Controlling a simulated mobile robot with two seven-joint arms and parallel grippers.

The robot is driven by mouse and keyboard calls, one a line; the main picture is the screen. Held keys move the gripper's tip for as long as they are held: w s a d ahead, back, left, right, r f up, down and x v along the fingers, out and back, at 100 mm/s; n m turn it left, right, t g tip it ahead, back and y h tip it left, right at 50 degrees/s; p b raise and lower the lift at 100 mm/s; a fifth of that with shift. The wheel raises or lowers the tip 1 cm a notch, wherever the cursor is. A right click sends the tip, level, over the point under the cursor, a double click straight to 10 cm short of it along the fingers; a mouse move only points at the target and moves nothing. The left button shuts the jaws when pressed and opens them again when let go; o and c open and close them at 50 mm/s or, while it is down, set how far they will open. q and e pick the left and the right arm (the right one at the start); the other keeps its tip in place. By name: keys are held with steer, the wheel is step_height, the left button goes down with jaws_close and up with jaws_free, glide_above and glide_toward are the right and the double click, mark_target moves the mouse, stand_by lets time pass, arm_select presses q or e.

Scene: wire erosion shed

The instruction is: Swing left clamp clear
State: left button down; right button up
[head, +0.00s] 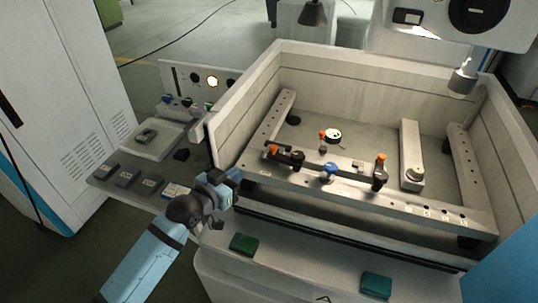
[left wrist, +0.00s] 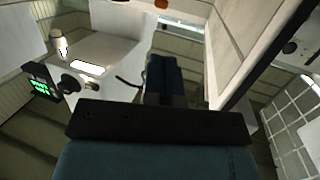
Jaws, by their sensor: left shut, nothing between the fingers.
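The left clamp (head: 287,156), black with orange ends, sits on the left part of the perforated front rail (head: 420,207) inside the machine tank. A second clamp (head: 380,172) with an orange top stands further right on the rail, and a blue knob (head: 329,171) is between them. My left gripper (head: 236,175) is at the tank's front left corner, left of the left clamp and apart from it. Its dark fingers (left wrist: 166,72) are together and empty in the left wrist view. My right gripper is not seen.
The tank's left wall (head: 232,125) rises close behind my left gripper. A side shelf (head: 110,185) with several small blocks lies to the left. A green block (head: 243,244) and a teal block (head: 376,285) lie on the front ledge. A nozzle (head: 462,79) hangs at the right.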

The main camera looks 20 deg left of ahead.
mark_target(271, 149)
arm_select(q)
steer(key=p+x, duration=0.2)
steer(key=x, duration=1.1)
steer(key=shift+w, duration=0.4)
steer(key=shift+d, duration=0.1)
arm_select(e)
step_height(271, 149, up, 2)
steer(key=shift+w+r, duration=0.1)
arm_select(q)
steer(key=shift+w+f, duration=0.1)
